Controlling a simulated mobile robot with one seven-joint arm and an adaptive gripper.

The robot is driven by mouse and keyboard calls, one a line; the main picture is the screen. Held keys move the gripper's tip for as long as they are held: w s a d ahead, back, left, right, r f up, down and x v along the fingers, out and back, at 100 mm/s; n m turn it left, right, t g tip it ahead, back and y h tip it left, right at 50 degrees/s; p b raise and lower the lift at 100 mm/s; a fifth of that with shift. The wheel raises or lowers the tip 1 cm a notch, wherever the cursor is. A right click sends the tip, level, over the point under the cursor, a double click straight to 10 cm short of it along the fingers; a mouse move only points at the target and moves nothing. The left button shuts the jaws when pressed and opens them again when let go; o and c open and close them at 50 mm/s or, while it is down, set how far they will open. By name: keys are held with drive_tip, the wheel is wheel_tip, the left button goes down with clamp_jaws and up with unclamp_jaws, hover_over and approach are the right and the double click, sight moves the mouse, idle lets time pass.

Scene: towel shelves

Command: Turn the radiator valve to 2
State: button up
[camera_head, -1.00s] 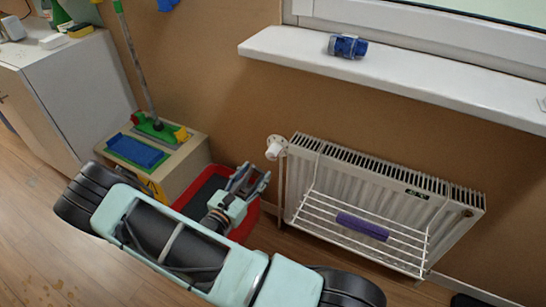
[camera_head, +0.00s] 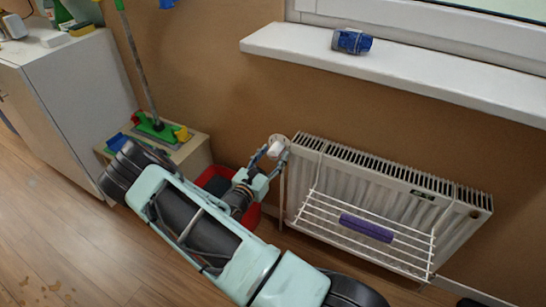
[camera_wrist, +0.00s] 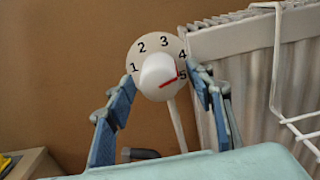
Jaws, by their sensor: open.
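The radiator valve (camera_wrist: 158,70) is a white knob on a round white dial with black numbers, in the middle of the wrist view. Its red mark points between 4 and 5, close to 5. It also shows in the head view (camera_head: 276,148) at the radiator's upper left corner. My gripper (camera_wrist: 164,80) is open, with one blue finger on each side of the knob. It also shows in the head view (camera_head: 270,153), with its fingertips at the valve. I cannot tell whether the fingers touch the knob.
The white radiator (camera_head: 380,185) stands right of the valve, with a wire rack (camera_head: 330,235) holding a purple roll (camera_head: 366,228). A windowsill (camera_head: 420,82) with a blue item (camera_head: 352,41) is above. A red bin (camera_head: 252,217) is below my gripper, and a small cabinet (camera_head: 190,158) is left.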

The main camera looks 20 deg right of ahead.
drive_tip(key=c, duration=1.2)
drive_tip(key=shift+o, duration=0.2)
drive_tip(key=shift+r+n+p, duration=0.1)
drive_tip(key=shift+n+p, duration=0.2)
drive_tip(key=n+p, duration=0.2)
drive_tip(key=n, duration=0.1)
drive_tip(key=shift+n, duration=0.4)
drive_tip(key=n+p, duration=0.2)
drive_tip(key=n, duration=0.3)
drive_tip(key=shift+s, duration=0.1)
drive_tip(key=n+p, duration=0.1)
drive_tip(key=n, duration=0.4)
drive_tip(key=shift+n+p, duration=0.3)
drive_tip(key=shift+n, duration=2.4)
